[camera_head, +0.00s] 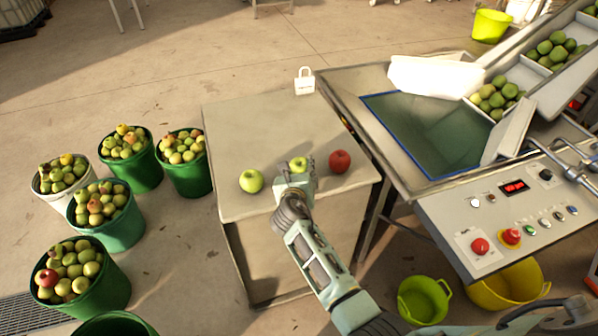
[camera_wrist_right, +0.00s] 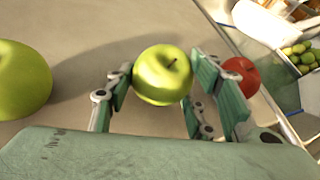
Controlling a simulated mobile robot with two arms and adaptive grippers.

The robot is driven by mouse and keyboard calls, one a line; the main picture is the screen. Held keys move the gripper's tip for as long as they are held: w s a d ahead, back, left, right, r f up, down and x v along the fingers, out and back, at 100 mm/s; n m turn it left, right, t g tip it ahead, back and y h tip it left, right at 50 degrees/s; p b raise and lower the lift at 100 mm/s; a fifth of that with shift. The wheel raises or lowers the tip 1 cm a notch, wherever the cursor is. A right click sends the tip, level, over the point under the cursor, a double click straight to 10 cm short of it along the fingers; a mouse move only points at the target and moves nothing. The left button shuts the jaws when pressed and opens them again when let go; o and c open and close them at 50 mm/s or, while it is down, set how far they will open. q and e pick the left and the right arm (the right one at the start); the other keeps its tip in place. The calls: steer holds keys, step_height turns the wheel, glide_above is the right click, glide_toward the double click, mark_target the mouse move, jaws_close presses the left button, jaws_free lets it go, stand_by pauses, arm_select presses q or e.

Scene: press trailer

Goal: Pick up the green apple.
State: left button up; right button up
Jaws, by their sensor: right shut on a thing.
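A green apple (camera_head: 298,163) is between the fingers of my right gripper (camera_head: 296,174) over the grey table (camera_head: 240,127). In the right wrist view the same green apple (camera_wrist_right: 162,72) sits between the two finger pads, and the right gripper (camera_wrist_right: 160,88) is shut on it. I cannot tell whether the apple is clear of the tabletop. Another green apple (camera_head: 251,181) lies on the table to the left; it also shows at the left edge of the right wrist view (camera_wrist_right: 20,80). My left gripper is not in view.
A red apple (camera_head: 340,161) lies close to the right of the gripper. A small white tag-like object (camera_head: 304,82) stands at the table's back edge. The press machine (camera_head: 500,215) borders the table on the right. Several green buckets of apples (camera_head: 113,232) stand on the floor at left.

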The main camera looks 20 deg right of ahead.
mark_target(299, 166)
step_height(299, 166, up, 4)
steer(key=shift+p, duration=0.5)
steer(key=d+r, duration=0.2)
steer(key=d, duration=0.2)
steer(key=d+r, duration=0.2)
steer(key=d, duration=0.1)
steer(key=w+d+r, duration=0.1)
steer(key=d+r, duration=0.2)
steer(key=d, duration=0.1)
steer(key=shift+w+d+p, duration=0.1)
steer(key=shift+d+p, duration=0.25)
